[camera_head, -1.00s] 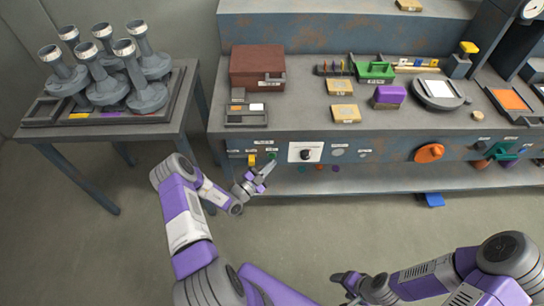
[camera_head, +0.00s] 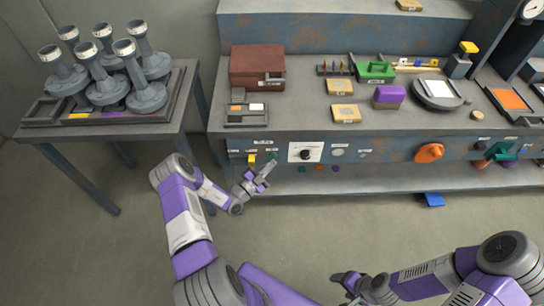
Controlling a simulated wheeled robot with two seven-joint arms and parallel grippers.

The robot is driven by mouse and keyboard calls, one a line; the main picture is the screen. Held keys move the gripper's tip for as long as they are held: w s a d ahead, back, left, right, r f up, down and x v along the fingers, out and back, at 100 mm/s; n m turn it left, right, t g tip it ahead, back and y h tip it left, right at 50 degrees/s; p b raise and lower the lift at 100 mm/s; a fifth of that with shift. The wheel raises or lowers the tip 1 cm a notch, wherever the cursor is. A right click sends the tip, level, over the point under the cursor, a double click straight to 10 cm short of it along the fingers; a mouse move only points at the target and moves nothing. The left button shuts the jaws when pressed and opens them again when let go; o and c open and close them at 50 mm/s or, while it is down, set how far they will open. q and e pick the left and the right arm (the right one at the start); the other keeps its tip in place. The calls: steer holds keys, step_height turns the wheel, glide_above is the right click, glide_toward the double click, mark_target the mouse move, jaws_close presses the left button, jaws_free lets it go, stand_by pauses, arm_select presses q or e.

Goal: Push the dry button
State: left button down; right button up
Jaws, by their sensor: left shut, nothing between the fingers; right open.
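The front panel (camera_head: 300,172) of the bench carries a yellow button (camera_head: 252,159) and a green button (camera_head: 272,155) side by side at its left end. Small labels sit above them, too small to read, so I cannot tell which is the dry button. My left gripper (camera_head: 269,168) is shut and empty, its tips just below and in front of the green button. I cannot tell whether it touches the panel. My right gripper (camera_head: 341,281) is open and empty, low in the view, well away from the bench.
A white plate with a dark knob (camera_head: 305,153) is right of the buttons. An orange knob (camera_head: 429,153) is further right. The floor (camera_head: 310,225) between my arms is clear.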

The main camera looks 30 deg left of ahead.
arm_select(q)
steer(key=shift+w+a, duration=0.25)
steer(key=shift+w, duration=0.05)
steer(key=shift+w+a+b, duration=0.2)
steer(key=shift+w+b, duration=0.15)
steer(key=shift+b, duration=0.05)
stand_by(0.5)
steer(key=shift+w+a+r, duration=0.2)
steer(key=shift+w+r, duration=0.05)
steer(key=shift+r, duration=0.05)
stand_by(0.7)
steer(key=shift+s, duration=0.1)
steer(key=shift+s+d+f, duration=0.1)
steer(key=shift+s+d, duration=0.15)
steer(key=shift+s, duration=0.05)
steer(key=shift+s+d+f+p, duration=0.1)
steer(key=shift+s+d+p, duration=0.1)
steer(key=shift+s+p, duration=0.1)
steer(key=s+d, duration=0.1)
steer(key=s+p, duration=0.1)
steer(key=s, duration=0.1)
steer(key=s+d+p, duration=0.1)
steer(key=shift+s+d+f, duration=0.1)
steer(key=shift+s+d, duration=0.1)
steer(key=shift+d, duration=0.15)
